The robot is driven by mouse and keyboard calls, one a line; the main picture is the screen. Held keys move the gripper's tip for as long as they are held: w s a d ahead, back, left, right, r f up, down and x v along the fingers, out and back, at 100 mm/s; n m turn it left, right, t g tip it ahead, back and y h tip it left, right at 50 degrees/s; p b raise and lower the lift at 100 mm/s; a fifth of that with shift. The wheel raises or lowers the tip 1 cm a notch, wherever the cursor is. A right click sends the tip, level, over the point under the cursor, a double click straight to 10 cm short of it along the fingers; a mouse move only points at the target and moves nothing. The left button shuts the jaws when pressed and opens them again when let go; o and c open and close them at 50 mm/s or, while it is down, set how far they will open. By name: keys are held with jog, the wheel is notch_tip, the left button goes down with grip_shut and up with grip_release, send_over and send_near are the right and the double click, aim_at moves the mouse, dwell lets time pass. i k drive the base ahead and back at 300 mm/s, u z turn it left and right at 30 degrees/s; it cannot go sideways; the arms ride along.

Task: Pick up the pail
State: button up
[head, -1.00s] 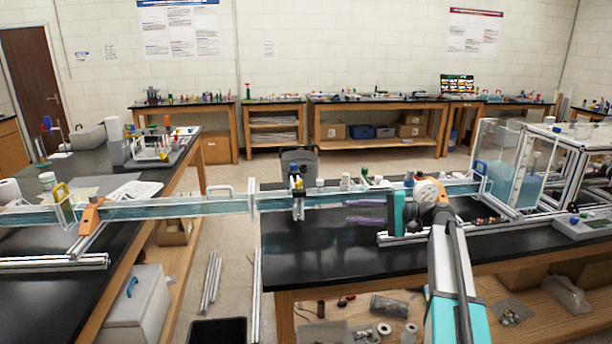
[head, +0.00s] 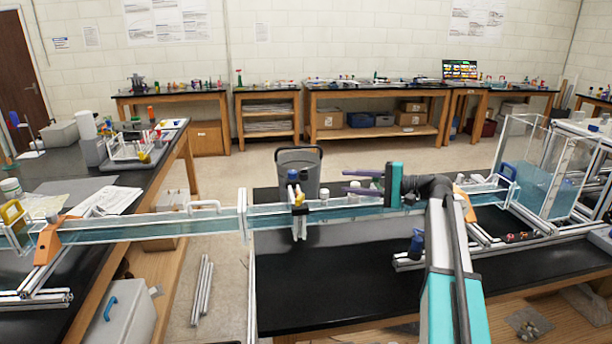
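A dark grey pail (head: 298,168) with a raised handle stands beyond the long clear water channel (head: 345,213), near the middle of the head view. The channel and its fittings hide its lower part, so I cannot tell what it rests on. My gripper (head: 346,181) is to the right of the pail in the picture, with its purple fingers pointing left towards it. The fingers are spread apart, one above the other, with nothing held between them. The fingertips appear clear of the pail.
The channel runs across between two black-topped benches, with a clamp (head: 298,205) on it before the pail. A clear tank (head: 540,160) stands at the right. Open floor lies beyond the pail, up to the back tables (head: 375,88).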

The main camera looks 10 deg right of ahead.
aim_at(308, 164)
jog(key=i, duration=0.9)
jog(key=u, duration=0.05)
